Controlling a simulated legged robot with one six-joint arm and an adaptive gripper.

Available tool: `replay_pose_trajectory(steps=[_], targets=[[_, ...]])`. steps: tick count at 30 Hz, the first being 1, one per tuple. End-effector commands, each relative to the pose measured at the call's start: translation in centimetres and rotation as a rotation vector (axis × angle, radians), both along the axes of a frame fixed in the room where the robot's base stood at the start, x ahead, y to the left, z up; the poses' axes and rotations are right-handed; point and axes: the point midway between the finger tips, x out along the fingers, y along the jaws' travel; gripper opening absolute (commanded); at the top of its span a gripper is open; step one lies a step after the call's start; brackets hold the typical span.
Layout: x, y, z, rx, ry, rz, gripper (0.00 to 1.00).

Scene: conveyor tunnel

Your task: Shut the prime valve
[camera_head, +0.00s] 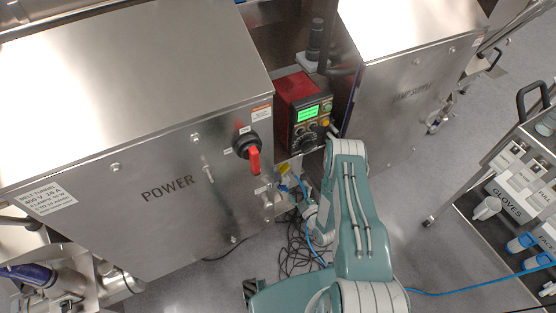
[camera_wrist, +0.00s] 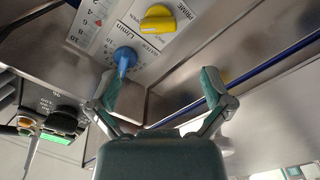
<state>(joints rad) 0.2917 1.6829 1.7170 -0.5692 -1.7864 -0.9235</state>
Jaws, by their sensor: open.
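The prime valve's yellow handle (camera_wrist: 157,19) shows at the top of the wrist view, beside the printed word PRIME on a pale label plate. It lies nearly crosswise in that picture. My gripper (camera_wrist: 155,85) is open and empty, its two fingers spread wide. The yellow handle is beyond the fingertips, apart from them. A blue knob (camera_wrist: 125,58) on the same plate is nearer, close to the left fingertip; I cannot tell if they touch. In the head view I cannot make out the valve or the gripper's fingers clearly.
A blue line (camera_wrist: 265,46) runs along the panel. In the head view, a POWER cabinet with a red switch (camera_head: 253,158), a red control unit (camera_head: 299,98), loose cables (camera_head: 293,250) and a GLOVES cart (camera_head: 515,195) surround my arm.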

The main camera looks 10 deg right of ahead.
Motion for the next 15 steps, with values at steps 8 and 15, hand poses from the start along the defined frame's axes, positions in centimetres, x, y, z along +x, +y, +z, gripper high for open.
replay_pose_trajectory(steps=[8, 15], targets=[[1.6, 0.5, -0.1, 0.002, -0.008, 0.002, 1.0], [6.0, 1.8, -0.1, 0.001, -0.007, 0.003, 1.0]])
